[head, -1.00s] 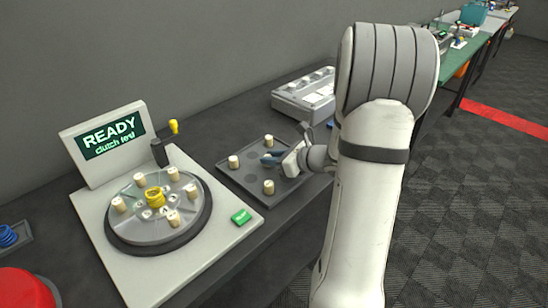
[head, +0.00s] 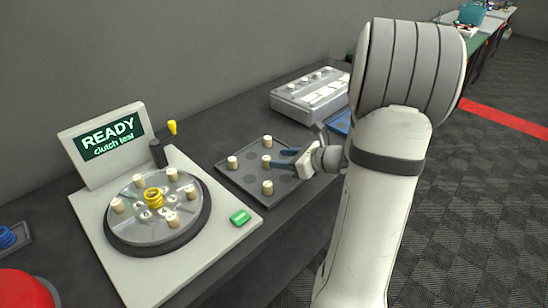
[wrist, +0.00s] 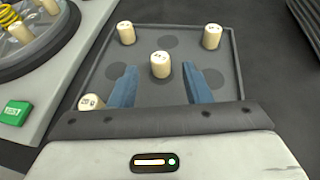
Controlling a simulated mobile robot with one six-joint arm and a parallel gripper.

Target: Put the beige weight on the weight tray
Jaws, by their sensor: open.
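The dark grey weight tray (head: 238,185) lies on the bench right of the clutch rig and holds several beige weights. One beige weight (head: 266,161) stands upright near the tray's middle; in the wrist view it (wrist: 160,65) is just ahead of the fingertips, between their lines. Others stand at the left (head: 232,162), the back (head: 267,141) and the front (head: 267,187). More beige weights (head: 117,205) stand on the round rotor plate. My gripper (head: 285,158) is open and empty over the tray's right part; its blue fingers (wrist: 160,84) also show in the wrist view.
The rig's screen (head: 110,136) reads READY. A yellow-tipped lever (head: 172,128) and a green button (head: 241,217) are on the rig. A yellow spring (head: 154,198) is at the rotor's centre. A grey box (head: 312,93) stands behind the tray. A red dome (head: 25,288) is at the lower left.

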